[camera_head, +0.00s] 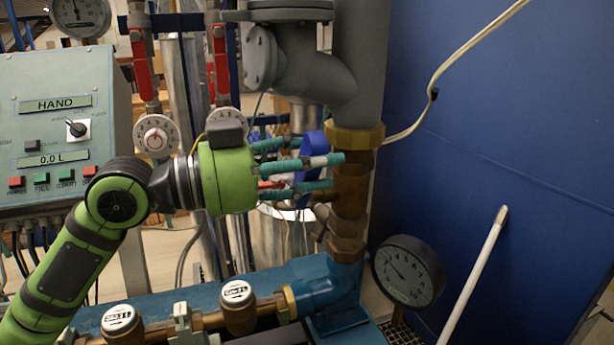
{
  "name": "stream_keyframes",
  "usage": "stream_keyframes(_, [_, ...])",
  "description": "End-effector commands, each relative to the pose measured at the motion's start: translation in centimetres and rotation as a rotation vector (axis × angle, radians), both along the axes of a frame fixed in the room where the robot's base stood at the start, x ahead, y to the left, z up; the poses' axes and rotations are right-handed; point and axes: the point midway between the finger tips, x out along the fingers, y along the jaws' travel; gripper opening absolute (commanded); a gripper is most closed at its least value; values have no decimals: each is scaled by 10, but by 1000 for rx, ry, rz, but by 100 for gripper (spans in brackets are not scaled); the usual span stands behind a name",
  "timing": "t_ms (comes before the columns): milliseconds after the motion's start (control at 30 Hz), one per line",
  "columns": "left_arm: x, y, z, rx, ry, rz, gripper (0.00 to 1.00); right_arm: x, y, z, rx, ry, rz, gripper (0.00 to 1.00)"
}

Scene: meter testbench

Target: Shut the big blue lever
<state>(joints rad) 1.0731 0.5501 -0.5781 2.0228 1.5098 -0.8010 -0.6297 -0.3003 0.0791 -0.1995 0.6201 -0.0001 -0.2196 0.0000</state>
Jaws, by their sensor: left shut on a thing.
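The big blue lever (310,148) sits beside the vertical brass pipe fitting (349,190), in the middle of the head view. My left gripper (318,172) comes in from the left with its teal fingers around the lever. It is shut on the lever, and the fingers hide part of it. The fingertips reach up to the brass fitting; I cannot tell whether they touch it. My right gripper is not in view.
A grey control box (60,125) stands at the left. A pressure gauge (408,271) is low right of the pipe. A blue wall (500,130) closes the right side. Brass piping with white-capped meters (237,293) runs along the bottom.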

Motion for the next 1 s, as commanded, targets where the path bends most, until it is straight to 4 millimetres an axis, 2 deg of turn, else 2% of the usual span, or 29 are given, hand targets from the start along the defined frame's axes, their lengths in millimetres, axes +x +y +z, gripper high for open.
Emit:
stream_keyframes(33, [-5, -2, -10, 15, -52, -3, 0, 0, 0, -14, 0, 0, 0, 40])
stream_keyframes(500, [-32, -11, -46, 155, -473, -2, 0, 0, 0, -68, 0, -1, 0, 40])
stream_keyframes(1000, [-41, -14, -84, 277, -846, -2, 0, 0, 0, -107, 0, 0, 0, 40])
